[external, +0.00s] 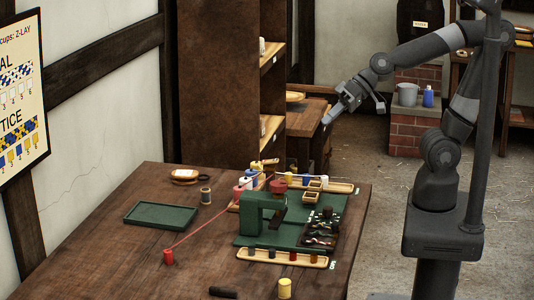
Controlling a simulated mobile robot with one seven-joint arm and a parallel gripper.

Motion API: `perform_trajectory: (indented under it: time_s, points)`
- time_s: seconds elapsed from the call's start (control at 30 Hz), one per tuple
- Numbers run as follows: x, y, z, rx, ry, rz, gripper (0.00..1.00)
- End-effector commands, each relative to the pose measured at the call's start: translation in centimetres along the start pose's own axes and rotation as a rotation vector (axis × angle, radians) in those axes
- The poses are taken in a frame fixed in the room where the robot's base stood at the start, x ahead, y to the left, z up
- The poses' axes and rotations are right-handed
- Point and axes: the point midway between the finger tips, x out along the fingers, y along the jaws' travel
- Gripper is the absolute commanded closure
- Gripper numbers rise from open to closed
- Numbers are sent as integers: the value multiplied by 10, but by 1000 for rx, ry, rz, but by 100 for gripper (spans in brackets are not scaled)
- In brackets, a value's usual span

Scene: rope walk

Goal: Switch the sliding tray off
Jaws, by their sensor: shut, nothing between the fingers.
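My gripper (327,120) is shut and empty, held in the air behind the work table and well away from everything on it. I cannot tell for certain which thing is the sliding tray, and no switch can be made out. A flat green tray (160,215) lies on the left part of the table. A green machine (262,212) with an overhanging arm stands on a green base (325,204) at the right. A dark plate (321,236) with small round pieces lies at the base's right side.
A tall brown shelf (220,80) stands behind.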

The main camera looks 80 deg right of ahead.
Motion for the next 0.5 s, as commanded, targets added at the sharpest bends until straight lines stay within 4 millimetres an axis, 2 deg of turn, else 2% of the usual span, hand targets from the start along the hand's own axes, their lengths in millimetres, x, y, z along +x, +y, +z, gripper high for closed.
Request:
perform_trajectory:
  time_s: [0.03,0.2,0.33,0.5]
  points:
    - [11,-15,4,41,6,-32,100]
    - [41,-52,12,211,54,-100,100]
    - [62,-70,25,349,86,-108,100]
    - [85,-80,52,523,125,-58,100]
